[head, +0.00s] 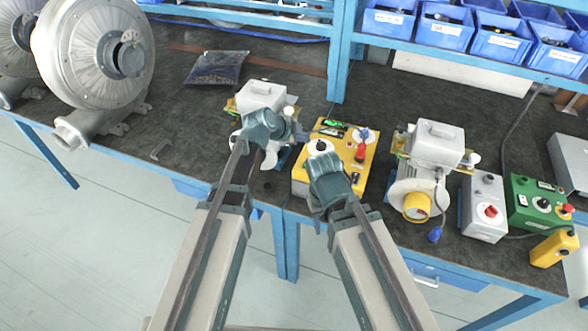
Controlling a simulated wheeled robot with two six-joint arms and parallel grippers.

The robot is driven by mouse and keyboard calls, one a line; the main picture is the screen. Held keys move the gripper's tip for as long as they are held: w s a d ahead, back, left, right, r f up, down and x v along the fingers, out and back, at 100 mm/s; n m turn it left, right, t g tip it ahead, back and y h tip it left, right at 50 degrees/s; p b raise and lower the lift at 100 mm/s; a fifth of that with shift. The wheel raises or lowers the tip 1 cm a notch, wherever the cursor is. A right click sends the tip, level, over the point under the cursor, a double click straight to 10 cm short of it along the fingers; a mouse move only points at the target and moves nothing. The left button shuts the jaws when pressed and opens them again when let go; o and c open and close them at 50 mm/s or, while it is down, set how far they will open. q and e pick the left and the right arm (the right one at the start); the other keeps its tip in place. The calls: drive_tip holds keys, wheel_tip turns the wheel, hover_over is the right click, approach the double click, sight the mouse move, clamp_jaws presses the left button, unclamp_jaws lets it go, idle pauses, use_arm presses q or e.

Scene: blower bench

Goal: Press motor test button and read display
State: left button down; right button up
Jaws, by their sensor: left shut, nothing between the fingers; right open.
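A yellow test box (368,172) stands on the bench at the centre. A small display (334,126) with lit green marks is at the back of its top; its reading is too small to make out. I cannot tell which control is the motor test button. My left gripper (290,132) is shut and empty, in front of a grey motor (260,94) and left of the box. My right gripper (324,162) is open, over the box's front left and hiding part of it.
Another motor (435,143) with a yellow cap stands right of the box. A grey box (484,205) with a red button and a green control box (535,203) are further right. Large blowers (90,50) are at left. Blue bins (445,32) line the shelf. The back middle bench is fairly clear.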

use_arm(q)
drive_tip(key=shift+f, duration=0.15)
drive_tip(key=b, duration=0.9)
hover_over(303, 168)
wheel_tip(303, 168, down, 9)
drive_tip(key=shift+r, duration=0.2)
idle(1.6)
drive_tip(key=shift+f+b, duration=0.35)
drive_tip(key=shift+f, duration=0.05)
drive_tip(key=shift+f+b, duration=0.35)
drive_tip(key=shift+f, duration=0.05)
idle(0.6)
drive_tip(key=shift+r, duration=0.1)
drive_tip(key=shift+r+p, duration=0.75)
drive_tip(key=shift+p, duration=0.05)
